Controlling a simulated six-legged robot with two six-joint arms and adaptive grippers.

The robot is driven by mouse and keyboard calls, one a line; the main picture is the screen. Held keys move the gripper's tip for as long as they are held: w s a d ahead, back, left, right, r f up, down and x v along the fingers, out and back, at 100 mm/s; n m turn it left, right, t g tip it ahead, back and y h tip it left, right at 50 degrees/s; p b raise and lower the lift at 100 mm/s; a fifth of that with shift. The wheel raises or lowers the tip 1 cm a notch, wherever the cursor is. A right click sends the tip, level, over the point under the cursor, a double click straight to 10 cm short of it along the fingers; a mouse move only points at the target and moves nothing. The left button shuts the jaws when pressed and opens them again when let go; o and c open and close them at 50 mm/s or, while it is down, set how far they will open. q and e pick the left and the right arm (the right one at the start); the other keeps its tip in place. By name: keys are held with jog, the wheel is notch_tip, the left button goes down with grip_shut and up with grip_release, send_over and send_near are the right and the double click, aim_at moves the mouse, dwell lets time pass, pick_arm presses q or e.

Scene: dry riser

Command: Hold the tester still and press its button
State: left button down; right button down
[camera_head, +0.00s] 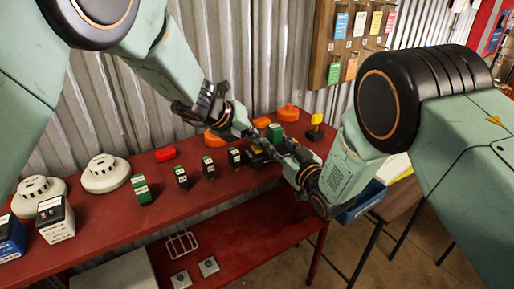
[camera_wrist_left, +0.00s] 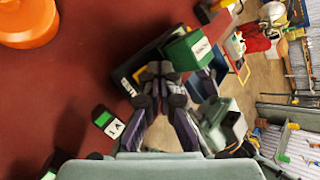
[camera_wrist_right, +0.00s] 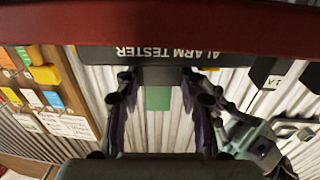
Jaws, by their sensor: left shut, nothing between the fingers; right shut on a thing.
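The alarm tester (camera_wrist_right: 165,55) is a black box with white lettering, upside down in the right wrist view. It also shows in the left wrist view (camera_wrist_left: 150,55) and partly behind my grippers in the head view. A green block with a white label (camera_wrist_left: 188,50) shows at the tester, also in the head view (camera_head: 275,131). My right gripper (camera_wrist_right: 158,78) is shut on the tester, one finger on each side of its narrower part. My left gripper (camera_wrist_left: 157,72) is shut and empty, its tips close beside the tester; whether they touch it is unclear. I cannot make out the button.
Small green-and-black blocks (camera_head: 181,177) stand along the red bench (camera_head: 105,222). White smoke detectors (camera_head: 105,173) and boxes (camera_head: 55,218) stand at the left. Orange discs (camera_head: 288,113) and a yellow-topped block (camera_head: 316,121) are behind the grippers. A tag board (camera_head: 352,45) hangs behind.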

aim_at(254, 149)
pick_arm(q)
jog(key=shift+f, duration=0.15)
pick_arm(e)
jog(key=shift+r, duration=0.1)
pick_arm(q)
jog(key=shift+f, duration=0.25)
jog(key=shift+f, duration=0.6)
dwell(0.7)
jog(key=shift+r, duration=1.05)
jog(key=shift+r, duration=2.5)
